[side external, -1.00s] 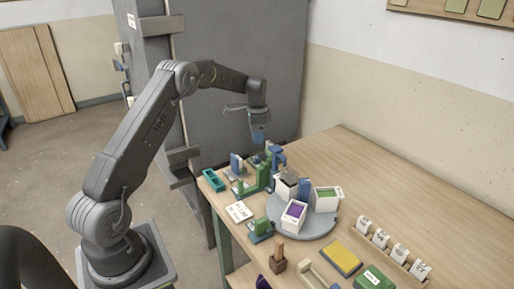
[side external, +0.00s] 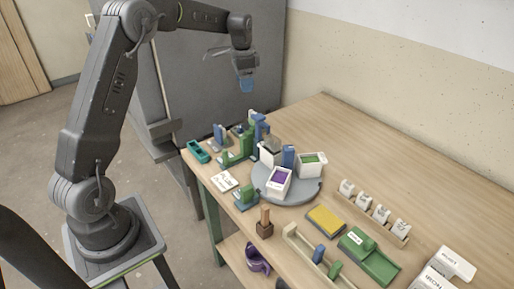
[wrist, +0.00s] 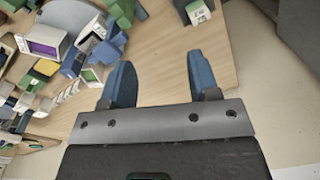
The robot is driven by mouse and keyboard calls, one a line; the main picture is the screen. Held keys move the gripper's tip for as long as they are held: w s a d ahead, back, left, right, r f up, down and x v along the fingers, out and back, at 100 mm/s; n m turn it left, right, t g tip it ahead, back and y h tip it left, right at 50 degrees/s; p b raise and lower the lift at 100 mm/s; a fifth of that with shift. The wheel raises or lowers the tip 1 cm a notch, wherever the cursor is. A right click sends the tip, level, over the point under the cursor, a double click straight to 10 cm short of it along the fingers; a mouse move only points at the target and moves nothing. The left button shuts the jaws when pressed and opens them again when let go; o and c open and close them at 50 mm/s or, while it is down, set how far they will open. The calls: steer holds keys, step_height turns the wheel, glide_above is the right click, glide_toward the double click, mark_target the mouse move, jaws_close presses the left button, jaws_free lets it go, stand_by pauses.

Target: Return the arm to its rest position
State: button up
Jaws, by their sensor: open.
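My gripper (side external: 246,85) hangs from my raised, bent arm, above and behind the far left end of the table. In the wrist view its two blue fingers (wrist: 160,80) stand wide apart with nothing between them. My gripper touches none of the objects in view. The grey round turntable (side external: 290,195) carries a white bucket with purple glaze (side external: 279,180), a white bucket with green glaze (side external: 313,161) and another white bucket partly hidden behind a blue block.
Green and blue fixtures (side external: 237,157) and a teal tray (side external: 197,151) stand at the table's left end. A yellow sponge-like block (side external: 326,221), a green block (side external: 368,256) and a rack of white tags (side external: 374,214) lie to the right. The table's back (side external: 370,140) is clear.

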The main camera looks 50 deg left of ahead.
steer(key=s+d+r+n+t, duration=0.2)
steer(key=s+d+r, duration=0.9)
steer(key=d, duration=0.4)
steer(key=s+d+f+n+t, duration=0.1)
steer(key=s+d, duration=0.3)
steer(key=s, duration=0.5)
steer(key=s+d+f+n+t, duration=0.1)
steer(key=s+d+f, duration=0.2)
steer(key=s, duration=0.6)
steer(key=shift+s+d+t, duration=0.3)
steer(key=shift+d+t, duration=0.1)
steer(key=shift+d, duration=0.6)
